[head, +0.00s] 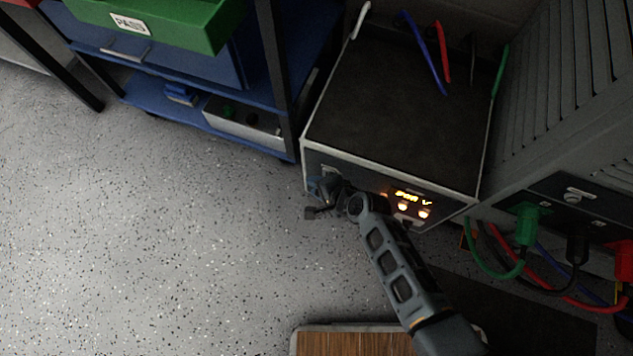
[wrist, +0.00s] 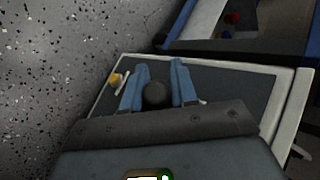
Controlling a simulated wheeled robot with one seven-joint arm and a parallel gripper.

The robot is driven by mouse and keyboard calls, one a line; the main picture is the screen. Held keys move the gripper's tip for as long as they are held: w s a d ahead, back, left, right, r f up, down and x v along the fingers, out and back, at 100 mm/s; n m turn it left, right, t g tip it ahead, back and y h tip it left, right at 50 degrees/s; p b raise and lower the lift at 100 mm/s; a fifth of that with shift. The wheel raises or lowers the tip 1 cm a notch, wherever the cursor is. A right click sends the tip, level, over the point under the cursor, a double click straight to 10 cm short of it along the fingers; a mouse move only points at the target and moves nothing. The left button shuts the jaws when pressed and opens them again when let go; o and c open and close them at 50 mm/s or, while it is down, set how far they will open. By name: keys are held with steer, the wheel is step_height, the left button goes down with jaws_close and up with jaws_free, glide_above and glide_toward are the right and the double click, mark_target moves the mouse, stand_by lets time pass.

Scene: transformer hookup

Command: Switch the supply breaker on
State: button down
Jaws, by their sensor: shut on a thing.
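The supply box (head: 410,110) is a dark-topped cabinet with a pale rim. Its front panel has a lit orange display (head: 412,198) and two glowing lamps (head: 413,210). My gripper (head: 323,190) is at the left end of that front. In the wrist view my gripper (wrist: 158,78) has its two blue fingers on either side of a dark round knob (wrist: 155,95), which looks like the breaker's handle. The gripper is shut on it. The handle's exact position is hidden by the fingers and gripper body.
A blue shelf unit (head: 190,112) with a green bin (head: 150,22) stands at the left. At the right, a grey finned unit (head: 560,130) has green, black and red plugged cables. A wooden-topped item (head: 350,342) is at the bottom. The speckled floor at left is clear.

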stand_by(0.3)
steer(key=c, duration=1.2)
jaws_free()
steer(key=shift+c, duration=0.2)
steer(key=shift+r, duration=0.1)
steer(key=shift+s+d+r+p, duration=0.1)
steer(key=shift+d+r+p, duration=0.15)
steer(key=shift+r+p, duration=0.1)
steer(key=p+v, duration=0.2)
steer(key=v, duration=0.5)
steer(key=shift+p, duration=0.35)
steer(key=shift+d+f, duration=0.1)
